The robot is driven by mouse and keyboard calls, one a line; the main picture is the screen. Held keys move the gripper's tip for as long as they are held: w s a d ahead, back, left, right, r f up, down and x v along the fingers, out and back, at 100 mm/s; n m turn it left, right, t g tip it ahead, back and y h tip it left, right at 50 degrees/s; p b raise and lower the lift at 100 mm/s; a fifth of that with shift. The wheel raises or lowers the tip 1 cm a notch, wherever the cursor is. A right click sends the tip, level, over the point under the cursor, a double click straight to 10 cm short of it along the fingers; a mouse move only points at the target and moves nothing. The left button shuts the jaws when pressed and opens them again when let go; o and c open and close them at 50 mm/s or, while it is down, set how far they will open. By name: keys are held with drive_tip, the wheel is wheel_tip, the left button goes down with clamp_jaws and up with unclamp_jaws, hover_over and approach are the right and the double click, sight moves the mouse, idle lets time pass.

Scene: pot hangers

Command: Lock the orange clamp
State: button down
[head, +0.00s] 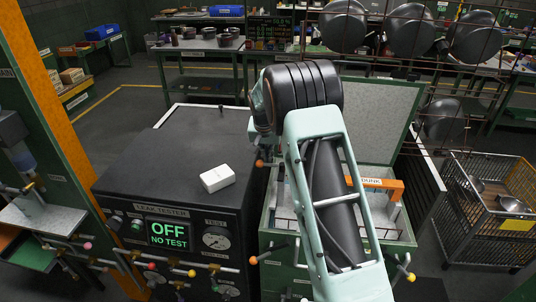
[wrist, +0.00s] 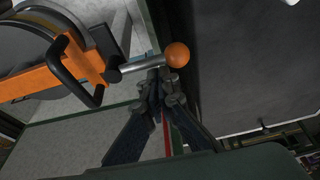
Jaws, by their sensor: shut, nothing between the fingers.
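The orange clamp shows in the wrist view as an orange bar (wrist: 48,80) with a black loop handle (wrist: 70,68). A metal lever (wrist: 143,66) extends right from it to an orange ball knob (wrist: 177,55). My gripper (wrist: 160,82) is shut and empty, with its fingertips just below the lever near the knob. I cannot tell whether they touch it. In the head view, an orange bar (head: 388,187) shows right of my arm, and an orange knob (head: 260,163) shows at its left. My arm hides the gripper and the middle of the clamp there.
The dark leak tester (head: 175,165) stands left of the green tank (head: 400,230), with a white box (head: 217,178) on top. Its display reads OFF, NO TEST. The tank's lid (head: 380,115) stands raised behind. Pans hang on a rack (head: 410,60); a wire cart (head: 490,210) stands right.

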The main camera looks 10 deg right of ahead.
drive_tip(key=shift+s+a+f+n+b, duration=0.15)
drive_tip(key=shift+s+n+b, duration=0.15)
drive_tip(key=shift+n+b, duration=0.3)
idle(0.3)
drive_tip(key=n, duration=0.1)
drive_tip(key=s+n+y+b, duration=0.1)
drive_tip(key=shift+a+n, duration=0.15)
drive_tip(key=shift+n, duration=0.15)
drive_tip(key=s+d+n+g+y+b, duration=0.1)
drive_tip(key=s+n, duration=0.4)
drive_tip(key=n, duration=0.8)
drive_tip(key=d+g+y, duration=0.1)
drive_tip(key=y, duration=0.1)
drive_tip(key=shift+s+d+y+b, duration=0.2)
drive_tip(key=shift+s+y+b, duration=0.2)
drive_tip(key=shift+d, duration=0.1)
wheel_tip(320, 180, up, 10)
drive_tip(key=shift+a+r+b, duration=0.2)
drive_tip(key=shift+a+b, duration=0.05)
drive_tip(key=shift+b, duration=0.15)
idle(0.3)
